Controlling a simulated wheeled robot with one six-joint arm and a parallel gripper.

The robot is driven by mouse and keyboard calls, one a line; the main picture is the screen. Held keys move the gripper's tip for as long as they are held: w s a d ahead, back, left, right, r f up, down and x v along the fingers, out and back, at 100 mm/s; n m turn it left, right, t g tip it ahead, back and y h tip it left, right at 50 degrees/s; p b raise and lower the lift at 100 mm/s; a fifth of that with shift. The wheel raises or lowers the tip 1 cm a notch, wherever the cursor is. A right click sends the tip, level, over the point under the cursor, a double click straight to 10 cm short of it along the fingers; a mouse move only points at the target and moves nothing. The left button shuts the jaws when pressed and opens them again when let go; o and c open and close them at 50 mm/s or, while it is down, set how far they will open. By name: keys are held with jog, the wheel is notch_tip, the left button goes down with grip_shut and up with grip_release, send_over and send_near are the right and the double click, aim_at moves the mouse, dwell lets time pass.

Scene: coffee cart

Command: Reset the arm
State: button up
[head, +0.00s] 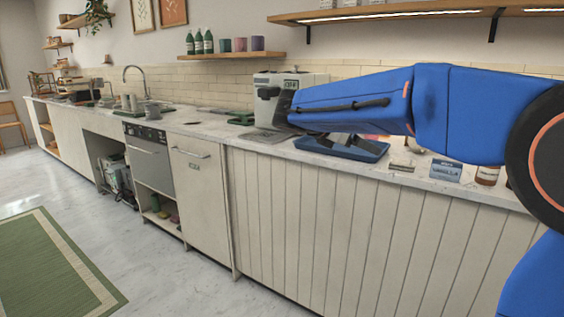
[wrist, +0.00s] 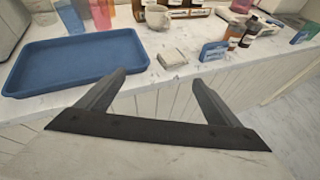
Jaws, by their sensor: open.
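My gripper shows in the wrist view (wrist: 158,84) with its two dark fingers spread apart and nothing between them. Its fingers point toward the counter's front edge, with the tray to their left and the small pale block ahead. In the head view my blue arm reaches in from the right over the counter.
A blue tray (wrist: 75,60) lies on the marble counter (head: 205,122), beside a coffee machine (head: 290,90). A white mug (wrist: 158,17), a pale block (wrist: 172,58), a blue vanilla sign (head: 446,170) and brown bottles (wrist: 250,33) stand nearby. The floor (head: 160,235) in front is open.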

jog(key=s+d+f+m+g+y, duration=0.1)
jog(key=s+d+f+m+y, duration=0.1)
jog(key=s+d+f+m, duration=0.35)
jog(key=s+d+f+m+g+y, duration=0.1)
jog(key=s+d+f+m+y, duration=0.1)
jog(key=s, duration=0.7)
jog(key=s+d+f+m+g+y, duration=0.1)
jog(key=s+d+f+m+y, duration=0.2)
jog(key=s, duration=0.4)
jog(key=s+a+f+m+y, duration=0.3)
jog(key=s+f+m, duration=1)
jog(key=s, duration=0.5)
jog(key=shift+f+t+y, duration=0.4)
jog(key=shift+f+y, duration=0.1)
jog(key=shift+f, duration=0.3)
